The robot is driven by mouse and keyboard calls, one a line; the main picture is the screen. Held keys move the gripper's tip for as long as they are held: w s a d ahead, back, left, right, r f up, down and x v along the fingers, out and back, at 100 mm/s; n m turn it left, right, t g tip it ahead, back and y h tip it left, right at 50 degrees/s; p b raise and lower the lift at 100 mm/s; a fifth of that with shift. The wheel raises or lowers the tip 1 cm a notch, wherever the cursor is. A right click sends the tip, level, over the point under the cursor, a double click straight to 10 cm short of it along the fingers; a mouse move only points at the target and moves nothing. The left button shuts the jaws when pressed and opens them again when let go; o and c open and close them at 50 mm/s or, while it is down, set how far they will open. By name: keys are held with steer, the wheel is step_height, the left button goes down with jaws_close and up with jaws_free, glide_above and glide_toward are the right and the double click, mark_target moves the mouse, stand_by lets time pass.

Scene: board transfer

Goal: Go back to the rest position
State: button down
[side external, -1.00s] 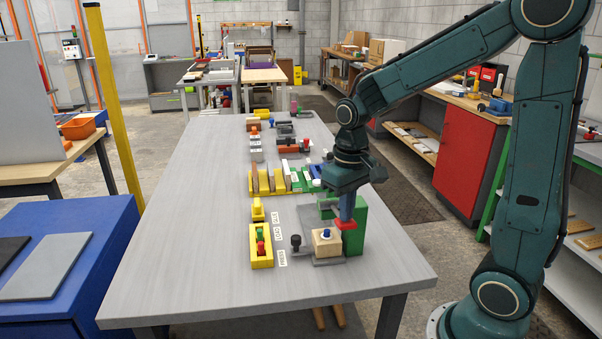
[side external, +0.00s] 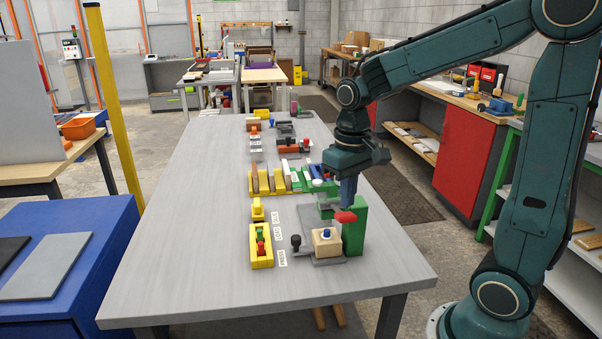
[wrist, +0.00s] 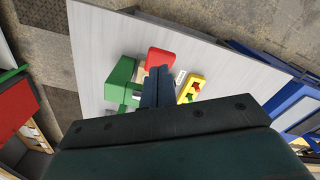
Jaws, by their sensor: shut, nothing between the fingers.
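My gripper (side external: 348,190) is shut and empty, pointing down above the green press-like fixture (side external: 355,226) on the grey table. In the wrist view my gripper's blue fingers (wrist: 154,84) are together. The fixture has a red knob or pad (side external: 345,217), which lies just below the fingertips in the side view; a small gap seems to separate them. The red part also shows large beyond the fingers in the wrist view (wrist: 160,58). A wooden block (side external: 326,243) with a blue top piece sits on a grey plate at the fixture's foot.
A yellow holder (side external: 261,248) with red and green pieces stands left of the fixture. A yellow rack (side external: 268,186) with several boards and other fixtures line the table behind. The left and front of the grey table (side external: 190,240) are clear.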

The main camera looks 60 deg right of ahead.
steer(key=shift+s+r, duration=0.1)
steer(key=s+a+r+n+t, duration=0.1)
steer(key=s+a+r+t, duration=0.1)
steer(key=s, duration=0.4)
steer(key=s+a+r+n+t, duration=0.2)
steer(key=s+a+r+t, duration=0.1)
steer(key=s, duration=0.3)
steer(key=shift+s+a+r+t, duration=0.15)
steer(key=shift+a+r+t, duration=0.15)
steer(key=shift+a+r, duration=0.3)
